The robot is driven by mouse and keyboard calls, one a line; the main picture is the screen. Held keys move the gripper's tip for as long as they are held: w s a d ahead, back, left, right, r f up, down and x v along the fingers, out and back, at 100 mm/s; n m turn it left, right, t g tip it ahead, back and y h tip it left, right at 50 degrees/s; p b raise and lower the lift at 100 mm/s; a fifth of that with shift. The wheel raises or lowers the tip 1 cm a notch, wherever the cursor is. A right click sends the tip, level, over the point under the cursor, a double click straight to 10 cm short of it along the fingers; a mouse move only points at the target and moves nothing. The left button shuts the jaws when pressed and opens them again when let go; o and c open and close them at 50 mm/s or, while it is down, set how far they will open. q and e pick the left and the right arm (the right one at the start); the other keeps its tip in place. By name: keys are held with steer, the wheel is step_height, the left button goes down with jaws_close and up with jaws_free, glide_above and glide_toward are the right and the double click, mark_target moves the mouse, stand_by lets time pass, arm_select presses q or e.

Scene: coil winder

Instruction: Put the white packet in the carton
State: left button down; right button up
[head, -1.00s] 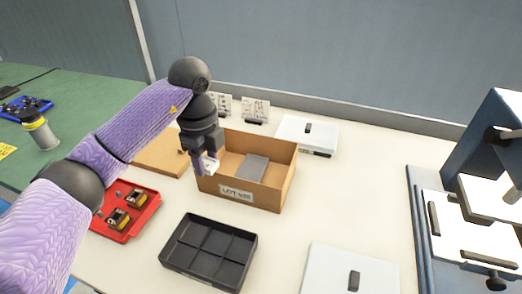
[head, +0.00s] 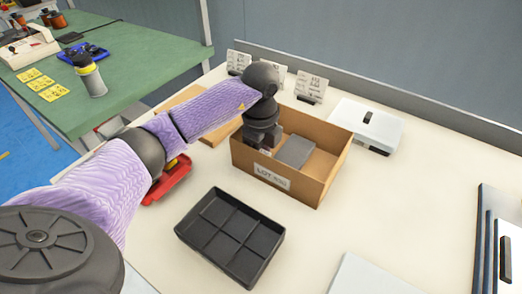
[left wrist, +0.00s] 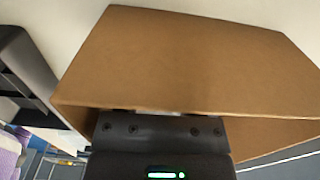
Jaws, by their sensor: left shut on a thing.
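The open brown carton (head: 308,188) stands on the white bench, with a lot label on its front wall. My left gripper (head: 263,150) reaches down into the left end of the carton, its fingers mostly hidden by the front wall. It is shut on the white packet, of which only a pale sliver (head: 266,152) shows at the fingers. In the left wrist view the carton wall (left wrist: 190,60) fills the picture, with a thin pale strip of the packet (left wrist: 160,112) above the gripper body. My right gripper is not in view.
A flat grey item (head: 296,151) lies inside the carton, right of the gripper. A black divided tray (head: 230,238) stands in front, a red tray (head: 172,184) to the left. A white lidded box (head: 365,125) is behind right. Small cards (head: 311,86) stand at the back.

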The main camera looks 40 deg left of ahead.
arm_select(q)
steer(key=c, duration=0.6)
jaws_free()
steer(key=shift+f, duration=0.15)
steer(key=shift+c, duration=0.2)
steer(key=shift+o, duration=0.7)
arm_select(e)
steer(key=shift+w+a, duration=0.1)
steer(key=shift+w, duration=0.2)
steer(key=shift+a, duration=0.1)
arm_select(q)
step_height(320, 180, up, 12)
steer(key=p, duration=0.5)
steer(key=shift+r, duration=0.2)
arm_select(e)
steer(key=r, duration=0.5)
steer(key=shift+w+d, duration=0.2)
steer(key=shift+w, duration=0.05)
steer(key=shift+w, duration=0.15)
